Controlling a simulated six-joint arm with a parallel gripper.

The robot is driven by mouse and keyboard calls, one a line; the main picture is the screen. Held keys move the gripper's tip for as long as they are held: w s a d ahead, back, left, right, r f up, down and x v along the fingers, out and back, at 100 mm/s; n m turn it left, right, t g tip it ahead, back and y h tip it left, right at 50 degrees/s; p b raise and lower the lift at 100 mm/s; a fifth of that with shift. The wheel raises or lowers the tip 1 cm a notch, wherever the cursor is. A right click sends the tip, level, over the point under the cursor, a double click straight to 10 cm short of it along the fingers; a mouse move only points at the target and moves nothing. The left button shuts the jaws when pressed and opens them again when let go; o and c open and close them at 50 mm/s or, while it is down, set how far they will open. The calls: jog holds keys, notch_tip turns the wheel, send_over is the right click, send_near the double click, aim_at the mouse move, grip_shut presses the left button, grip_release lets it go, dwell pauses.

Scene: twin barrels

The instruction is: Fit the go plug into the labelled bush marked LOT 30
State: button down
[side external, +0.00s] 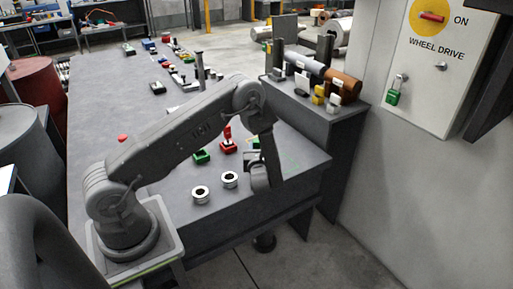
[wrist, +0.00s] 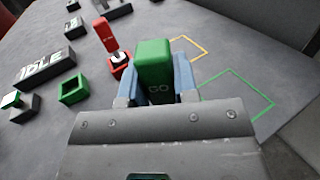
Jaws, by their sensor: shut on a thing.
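In the side view my gripper (side external: 262,178) hangs over the near right part of the bench, and the plug cannot be made out there. No LOT marking is readable, and neither bush shows in the wrist view.
A green open holder (wrist: 73,89) is empty. Beside it a red-handled plug (wrist: 106,36) stands in a red holder (wrist: 119,66). A dark IDLE block (wrist: 46,67) lies left. Green (wrist: 262,92) and yellow outlines mark clear bench. A shelf with cylinders (side external: 325,85) stands behind right.

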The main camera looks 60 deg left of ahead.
jog(key=shift+f, duration=1.6)
jog(key=c, duration=0.8)
grip_release()
jog(key=v, duration=1.3)
jog(key=shift+s+d, duration=0.2)
jog(key=shift+d, duration=0.15)
jog(key=s+r+n+g+h, duration=0.2)
jog(key=s+r+n+g, duration=0.25)
jog(key=r+n, duration=0.3)
jog(key=s+r+n+g+h, duration=0.3)
jog(key=s+r+n+g, duration=0.15)
jog(key=r+n, duration=0.35)
jog(key=s+d+r+n+t+h, duration=0.3)
jog(key=s+d+r+n+h, duration=0.1)
jog(key=d+r+h, duration=0.1)
jog(key=s+d+r+n+t+h, duration=0.3)
jog(key=s+d+r+n+h, duration=0.1)
jog(key=r, duration=0.5)
jog(key=d+h, duration=0.1)
jog(key=d, duration=0.1)
jog(key=shift+s+d+r+h, duration=0.35)
jog(key=shift+h, duration=0.05)
